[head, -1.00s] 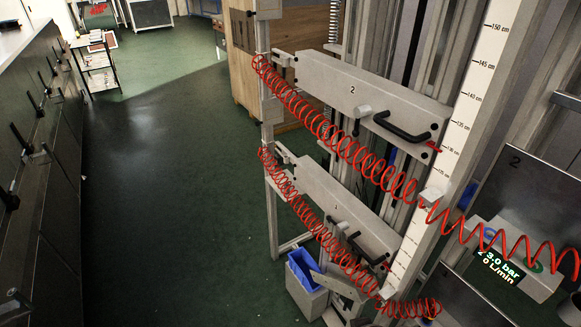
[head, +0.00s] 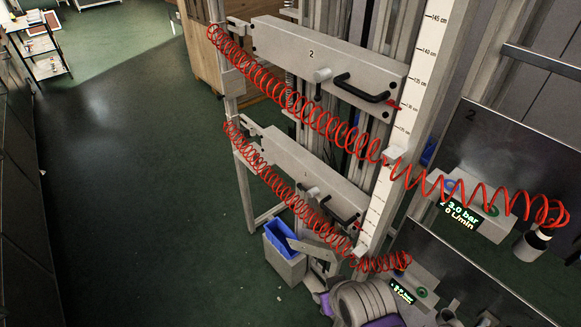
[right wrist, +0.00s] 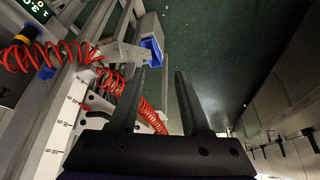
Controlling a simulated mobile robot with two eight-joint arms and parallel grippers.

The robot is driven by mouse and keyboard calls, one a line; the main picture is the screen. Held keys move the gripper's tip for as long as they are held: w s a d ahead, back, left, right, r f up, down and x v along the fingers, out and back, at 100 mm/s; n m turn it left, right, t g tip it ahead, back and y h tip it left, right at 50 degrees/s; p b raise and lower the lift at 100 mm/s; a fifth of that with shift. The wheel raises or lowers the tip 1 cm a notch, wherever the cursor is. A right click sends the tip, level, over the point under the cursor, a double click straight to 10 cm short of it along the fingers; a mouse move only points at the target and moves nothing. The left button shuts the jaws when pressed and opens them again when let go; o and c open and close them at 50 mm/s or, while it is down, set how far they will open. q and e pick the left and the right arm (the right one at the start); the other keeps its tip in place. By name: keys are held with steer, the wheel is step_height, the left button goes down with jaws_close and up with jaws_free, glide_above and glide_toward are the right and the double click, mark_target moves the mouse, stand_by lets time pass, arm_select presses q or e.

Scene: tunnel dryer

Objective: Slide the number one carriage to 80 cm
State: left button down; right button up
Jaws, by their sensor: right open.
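The number one carriage (head: 317,173) is the lower pale grey plate on the upright frame in the head view. It has a black handle (head: 341,212), a grey knob (head: 312,192) and a small red pointer by the scale. The white scale (head: 421,62) rises beside it; its marks near this carriage are too small to read. My right gripper (right wrist: 160,72) is open and empty in the right wrist view, over the floor with the frame to its left. It does not touch the carriage. My left gripper is not in view.
The number two carriage (head: 330,56) sits above, with its own handle. Red coiled hoses (head: 300,108) run across both carriages. A grey bin with a blue insert (head: 284,247) stands below. Dark panels with pressure displays (head: 466,210) are at right. The green floor at left is clear.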

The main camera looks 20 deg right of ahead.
stand_by(0.4)
steer(key=n+h+b, duration=0.5)
steer(key=h+b, duration=0.4)
steer(key=h, duration=0.5)
glide_toward(333, 213)
steer(key=x, duration=1)
steer(key=shift+f, duration=0.35)
jaws_close()
